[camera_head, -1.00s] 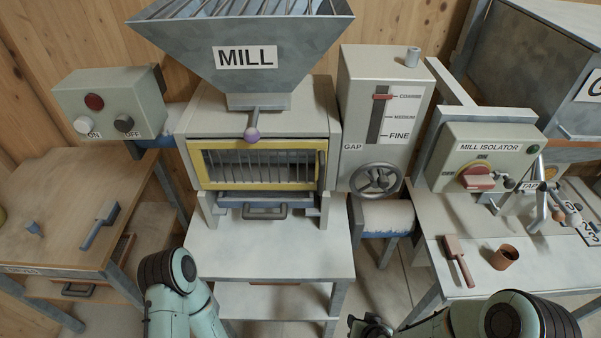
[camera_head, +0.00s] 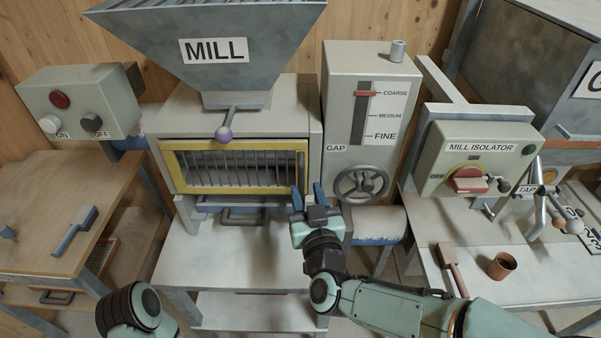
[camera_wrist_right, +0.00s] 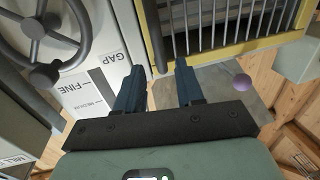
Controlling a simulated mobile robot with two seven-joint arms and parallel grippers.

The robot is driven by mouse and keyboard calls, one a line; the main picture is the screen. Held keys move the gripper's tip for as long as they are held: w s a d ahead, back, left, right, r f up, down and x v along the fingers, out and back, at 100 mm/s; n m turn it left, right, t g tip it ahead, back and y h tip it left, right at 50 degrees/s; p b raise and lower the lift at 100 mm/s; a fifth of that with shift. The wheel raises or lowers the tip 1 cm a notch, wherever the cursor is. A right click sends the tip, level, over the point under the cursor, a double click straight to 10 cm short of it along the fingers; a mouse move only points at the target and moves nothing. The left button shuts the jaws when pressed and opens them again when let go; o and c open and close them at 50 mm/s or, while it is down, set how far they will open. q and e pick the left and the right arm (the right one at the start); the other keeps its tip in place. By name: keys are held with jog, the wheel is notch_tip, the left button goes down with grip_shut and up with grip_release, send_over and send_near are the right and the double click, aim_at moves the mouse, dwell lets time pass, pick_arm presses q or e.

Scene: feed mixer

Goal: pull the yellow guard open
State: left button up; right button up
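The yellow guard (camera_head: 235,189) is a yellow-framed panel with grey vertical bars on the front of the mill, lying flat across its opening. It also shows in the wrist view (camera_wrist_right: 250,46). A dark upright handle bar (camera_wrist_right: 154,36) runs along the guard's right side. My right gripper (camera_head: 308,190) is open, just below and in front of the guard's lower right corner. In the wrist view its blue fingers (camera_wrist_right: 160,68) are apart, with the bar's lower end near the gap between their tips. I cannot tell whether they touch it. My left gripper is outside the view.
A purple-knobbed lever (camera_head: 223,133) hangs above the guard. The gap handwheel (camera_head: 360,184) is close to the right of my gripper. A drawer handle (camera_head: 243,217) sits below the guard. The mill's table (camera_head: 225,262) is bare in front.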

aim_at(302, 177)
jog(key=w, duration=0.3)
jog(key=w+a, duration=0.1)
jog(key=w, duration=0.2)
jog(key=shift+w+a+p, duration=0.15)
jog(key=shift+w+p, duration=0.1)
jog(key=shift+p, duration=0.1)
grip_shut()
